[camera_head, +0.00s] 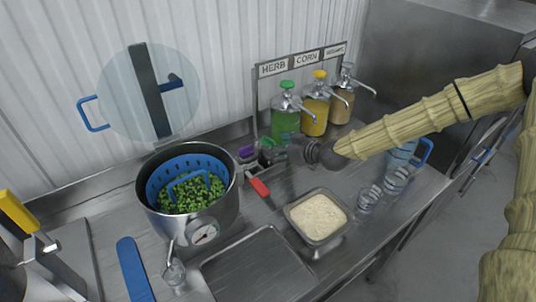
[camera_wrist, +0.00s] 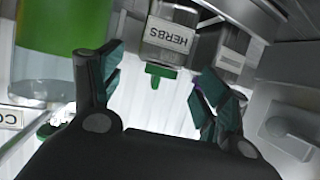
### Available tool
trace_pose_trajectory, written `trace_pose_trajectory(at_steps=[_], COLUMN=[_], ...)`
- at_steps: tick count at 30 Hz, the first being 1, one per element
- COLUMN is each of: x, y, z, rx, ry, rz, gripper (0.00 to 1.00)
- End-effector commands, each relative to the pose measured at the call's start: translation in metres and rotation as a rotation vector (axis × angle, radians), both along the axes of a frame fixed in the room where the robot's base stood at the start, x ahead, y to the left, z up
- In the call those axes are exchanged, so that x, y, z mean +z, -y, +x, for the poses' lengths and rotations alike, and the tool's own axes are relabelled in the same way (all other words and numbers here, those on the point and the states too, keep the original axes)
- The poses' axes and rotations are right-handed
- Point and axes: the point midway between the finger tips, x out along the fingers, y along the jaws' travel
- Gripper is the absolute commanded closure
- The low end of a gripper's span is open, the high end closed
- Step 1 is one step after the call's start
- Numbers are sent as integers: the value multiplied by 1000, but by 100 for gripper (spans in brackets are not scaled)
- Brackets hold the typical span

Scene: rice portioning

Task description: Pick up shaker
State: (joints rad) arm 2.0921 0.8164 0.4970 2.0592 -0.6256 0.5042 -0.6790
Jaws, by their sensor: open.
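A small container labelled HERBS (camera_wrist: 172,38), apparently a shaker, lies just beyond the fingertips, roughly in line with the gap. A green piece (camera_wrist: 160,72) shows at its lower edge; I cannot tell exactly how it joins. In the head view my gripper hides most of the small containers. A purple-topped one (camera_head: 246,152) shows left of the gripper.
Green, yellow and brown pump dispensers (camera_head: 285,122) stand close behind my gripper under a HERB and CORN sign (camera_head: 306,60). A pot (camera_head: 150,205) with a blue basket of greens is left.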

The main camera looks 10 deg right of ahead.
Motion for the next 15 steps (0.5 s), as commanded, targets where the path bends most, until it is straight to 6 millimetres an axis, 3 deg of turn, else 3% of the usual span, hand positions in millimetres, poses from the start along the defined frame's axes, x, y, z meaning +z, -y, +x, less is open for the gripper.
trace_pose_trajectory(at_steps=[15], x=[-20], y=[-17], z=[34], rx=[1], ry=[-6], rz=[-1], gripper=[25])
